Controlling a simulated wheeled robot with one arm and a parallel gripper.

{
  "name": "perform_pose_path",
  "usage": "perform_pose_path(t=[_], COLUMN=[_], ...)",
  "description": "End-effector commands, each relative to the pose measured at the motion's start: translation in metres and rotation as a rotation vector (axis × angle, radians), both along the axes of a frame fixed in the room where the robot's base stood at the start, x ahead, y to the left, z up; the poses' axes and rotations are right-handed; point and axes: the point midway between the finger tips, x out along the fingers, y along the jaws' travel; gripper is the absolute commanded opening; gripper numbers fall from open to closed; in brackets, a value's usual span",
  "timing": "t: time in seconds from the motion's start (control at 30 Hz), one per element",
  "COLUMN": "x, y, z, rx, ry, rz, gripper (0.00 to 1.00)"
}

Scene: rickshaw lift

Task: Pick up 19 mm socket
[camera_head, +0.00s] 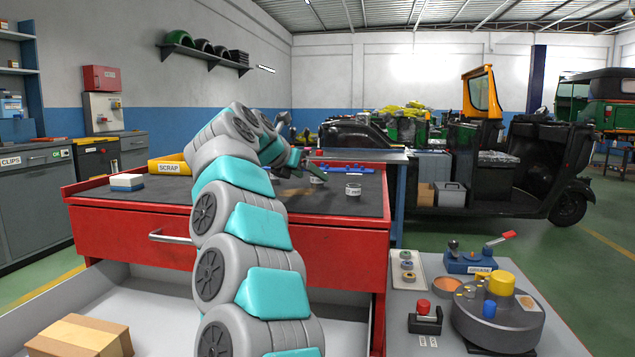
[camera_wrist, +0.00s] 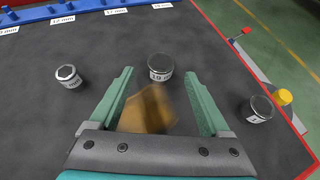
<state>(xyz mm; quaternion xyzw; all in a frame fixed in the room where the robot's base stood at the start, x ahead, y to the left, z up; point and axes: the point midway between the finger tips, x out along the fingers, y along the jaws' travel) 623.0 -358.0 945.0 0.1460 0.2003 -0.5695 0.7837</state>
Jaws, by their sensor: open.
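The socket (camera_wrist: 160,68), a short silver cylinder with a white label that seems to read 19, stands upright on the dark mat in the wrist view. My gripper (camera_wrist: 159,76) is open, its two green fingers pointing toward the socket, one to each side. I cannot tell whether the fingertips are level with it; no contact shows. A blurred brown patch (camera_wrist: 148,110) lies between the fingers, and I cannot tell what it is. In the head view my gripper (camera_head: 297,160) is low over the red cabinet's mat.
Other sockets stand left (camera_wrist: 68,76) and right (camera_wrist: 258,108), the right one near a yellow object (camera_wrist: 284,97) and the mat's edge. A blue rail (camera_wrist: 60,12) with millimetre labels runs along the back. A white-and-blue block (camera_head: 127,182) lies at the cabinet's left.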

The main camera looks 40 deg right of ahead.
Motion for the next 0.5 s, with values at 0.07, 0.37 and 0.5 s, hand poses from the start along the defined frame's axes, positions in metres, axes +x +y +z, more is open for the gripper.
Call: perform_pose_path(t=[0.07,0.37,0.5], x=[0.003,0.009,0.009], y=[-0.011,-0.027,-0.027], z=[-0.008,-0.017,-0.016], rx=[0.000,-0.001,-0.001], ry=[0.005,0.001,0.001], rz=[-0.004,0.000,0.000], gripper=[0.81,0.81,0.74])
